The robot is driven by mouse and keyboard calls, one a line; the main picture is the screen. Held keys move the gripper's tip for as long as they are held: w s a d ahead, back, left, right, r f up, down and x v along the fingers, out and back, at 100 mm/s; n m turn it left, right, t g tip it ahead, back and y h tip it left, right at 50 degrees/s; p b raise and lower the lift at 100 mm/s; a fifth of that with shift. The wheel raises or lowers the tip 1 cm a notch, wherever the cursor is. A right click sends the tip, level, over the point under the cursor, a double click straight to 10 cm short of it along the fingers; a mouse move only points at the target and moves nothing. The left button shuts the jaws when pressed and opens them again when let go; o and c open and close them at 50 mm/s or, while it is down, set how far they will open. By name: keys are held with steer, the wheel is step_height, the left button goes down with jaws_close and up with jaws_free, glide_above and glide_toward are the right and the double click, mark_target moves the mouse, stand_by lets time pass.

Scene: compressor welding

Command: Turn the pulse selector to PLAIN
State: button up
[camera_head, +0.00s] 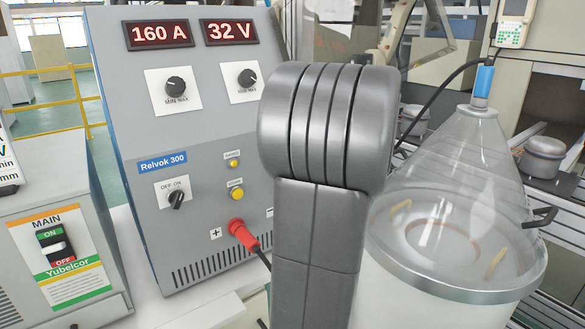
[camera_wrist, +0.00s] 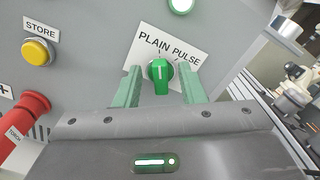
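The pulse selector is a green knob (camera_wrist: 161,75) on a white plate (camera_wrist: 137,58) marked PLAIN on the left and PULSE on the right, in the wrist view. Its short white mark stands about upright in the picture; I cannot tell for sure which word it points to. My gripper (camera_wrist: 160,88) is open, with one green finger on each side of the knob and a visible gap on both sides. In the head view my arm hides the selector and the gripper.
The grey welding unit (camera_head: 216,130) reads 160 A and 32 V. Left of the selector are a yellow STORE button (camera_wrist: 37,52) and a red torch plug (camera_wrist: 28,112). A lit green round lamp (camera_wrist: 180,5) sits above. A clear domed vessel (camera_head: 450,190) stands right of my arm.

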steer(key=v, duration=1.3)
steer(key=shift+s+d, duration=0.25)
steer(key=shift+s, duration=0.1)
